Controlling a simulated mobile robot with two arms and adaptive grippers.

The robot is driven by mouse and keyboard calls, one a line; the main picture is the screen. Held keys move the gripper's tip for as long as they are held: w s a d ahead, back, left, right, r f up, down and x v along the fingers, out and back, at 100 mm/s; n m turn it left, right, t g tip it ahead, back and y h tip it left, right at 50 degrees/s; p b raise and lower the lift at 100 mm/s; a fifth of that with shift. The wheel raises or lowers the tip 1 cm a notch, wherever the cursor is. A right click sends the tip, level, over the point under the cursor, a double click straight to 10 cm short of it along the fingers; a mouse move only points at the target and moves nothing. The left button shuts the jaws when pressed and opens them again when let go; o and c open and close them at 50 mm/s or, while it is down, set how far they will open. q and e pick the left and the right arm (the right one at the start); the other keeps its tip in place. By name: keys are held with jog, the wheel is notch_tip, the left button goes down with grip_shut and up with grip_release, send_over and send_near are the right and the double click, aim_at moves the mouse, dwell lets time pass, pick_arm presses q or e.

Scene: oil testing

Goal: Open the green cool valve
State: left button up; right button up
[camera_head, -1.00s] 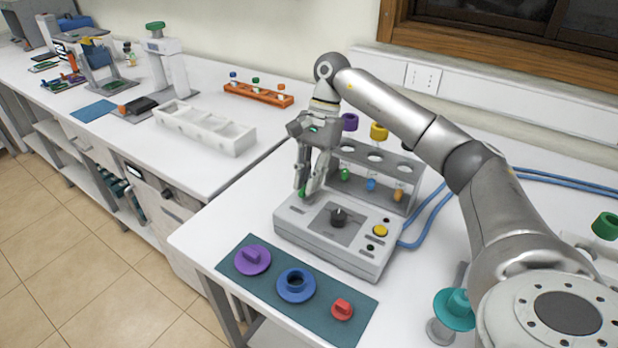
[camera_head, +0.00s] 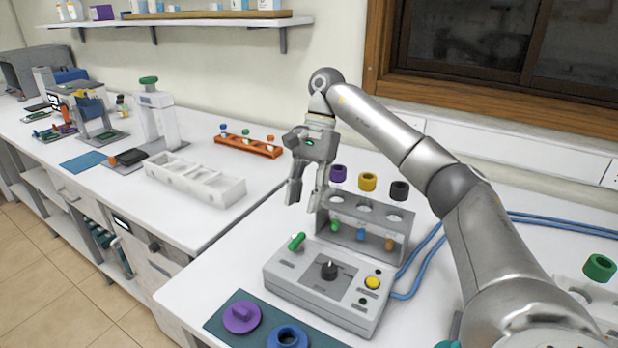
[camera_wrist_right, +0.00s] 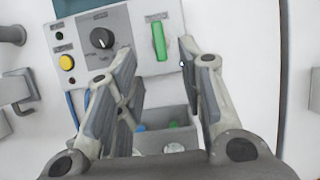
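The green valve handle (camera_head: 296,241) sits at the left rear of the grey control box (camera_head: 290,285). It also shows in the right wrist view as an upright green bar (camera_wrist_right: 159,42), roughly parallel to the box's short sides. Its label is too small to read. My right gripper (camera_head: 305,199) is open and empty above the handle, apart from it. In the right wrist view its fingers (camera_wrist_right: 169,62) are spread, with the handle beyond the tips. My left gripper is not in view.
A black knob (camera_head: 329,270) and a yellow button (camera_head: 372,283) are on the box. A grey tube rack (camera_head: 338,226) stands close behind the gripper. Blue hoses (camera_head: 425,246) run right. A mat with a purple part (camera_head: 242,317) lies in front.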

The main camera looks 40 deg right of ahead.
jog(key=shift+v, duration=2.15)
